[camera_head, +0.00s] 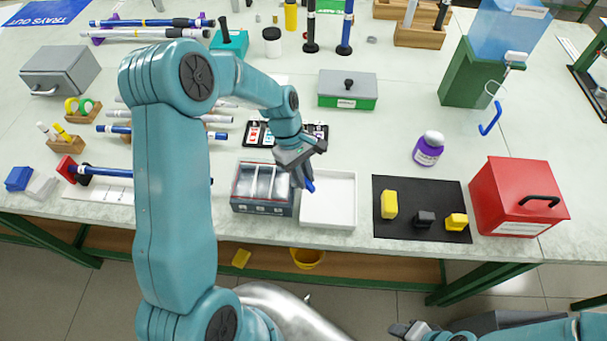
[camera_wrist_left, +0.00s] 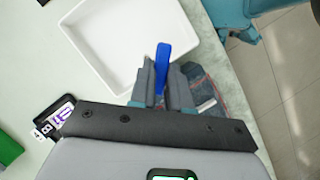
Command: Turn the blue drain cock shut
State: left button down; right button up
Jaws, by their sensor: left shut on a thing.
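A light-blue tank (camera_head: 508,32) sits on a green stand (camera_head: 468,72) at the back right. A white fitting (camera_head: 516,57) with a thin hose shows at its right side. A blue handle-like piece (camera_head: 490,118), likely the drain cock, shows below the hose. My left gripper (camera_head: 303,178) is well to the left of it, above the grey bin and white tray. It is shut on a slim blue piece (camera_head: 309,185), which also shows between the fingers in the left wrist view (camera_wrist_left: 162,58). My right gripper (camera_head: 408,329) is low at the front edge of the view; its fingers are unclear.
The white tray (camera_head: 345,222) and grey divided bin (camera_head: 262,208) lie under my left gripper. A purple-labelled bottle (camera_head: 428,149), a black mat (camera_head: 386,232) with yellow and black blocks, and a red box (camera_head: 505,190) stand at right. The table between tray and bottle is clear.

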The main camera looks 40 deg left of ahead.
pick_arm(q)
jog(key=m+g, duration=0.1)
jog(key=m, duration=0.1)
jog(key=m+b, duration=0.1)
jog(key=m, duration=0.2)
jog(key=shift+f+g+y, duration=0.1)
jog(key=shift+g+y, duration=0.3)
jog(key=shift+m+g+y+b, duration=0.3)
jog(key=shift+m+g+y, duration=0.3)
jog(key=shift+m, duration=1.5)
jog(key=shift+s, duration=0.1)
jog(key=c, duration=1.1)
grip_release()
